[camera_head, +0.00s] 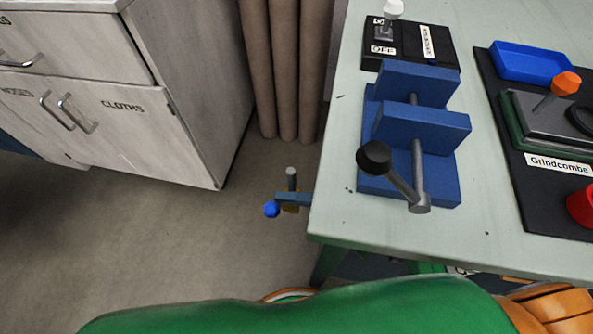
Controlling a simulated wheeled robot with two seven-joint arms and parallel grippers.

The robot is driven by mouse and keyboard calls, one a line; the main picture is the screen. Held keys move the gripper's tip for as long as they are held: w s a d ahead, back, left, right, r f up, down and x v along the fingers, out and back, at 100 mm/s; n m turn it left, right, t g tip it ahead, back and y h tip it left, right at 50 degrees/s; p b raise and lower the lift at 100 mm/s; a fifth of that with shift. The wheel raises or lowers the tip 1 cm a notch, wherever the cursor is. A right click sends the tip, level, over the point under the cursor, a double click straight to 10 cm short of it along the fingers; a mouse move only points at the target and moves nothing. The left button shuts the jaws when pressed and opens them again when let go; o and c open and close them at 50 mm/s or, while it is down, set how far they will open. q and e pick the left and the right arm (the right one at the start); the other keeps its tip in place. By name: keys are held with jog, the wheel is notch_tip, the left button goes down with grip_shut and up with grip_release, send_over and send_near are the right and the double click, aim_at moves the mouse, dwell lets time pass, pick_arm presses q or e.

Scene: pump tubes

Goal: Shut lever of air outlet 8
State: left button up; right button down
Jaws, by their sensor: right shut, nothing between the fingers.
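A small valve fitting, which seems to be an air outlet, sticks out from the table's left side. It has a blue lever (292,198) with a blue ball end (271,209), a pale upright stub (291,178) and a brassy body partly hidden under the lever. No number on it can be read, so I cannot tell whether it is outlet 8. Orange parts at the bottom right edge seem to belong to my right gripper (552,306), which is shut and well away from the lever; its fingertips are not clear. My left gripper is not in view.
The pale table (340,215) carries a blue vise (425,125) with a black-knobbed handle, a switch box (440,45) and a black Grindcombs board (535,190). A drawer cabinet (190,80) and brown pipes (285,60) stand left. A large green curved form covers the bottom.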

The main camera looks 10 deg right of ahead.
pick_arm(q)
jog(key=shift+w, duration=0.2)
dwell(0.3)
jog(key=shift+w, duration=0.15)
pick_arm(e)
jog(key=v, duration=0.7)
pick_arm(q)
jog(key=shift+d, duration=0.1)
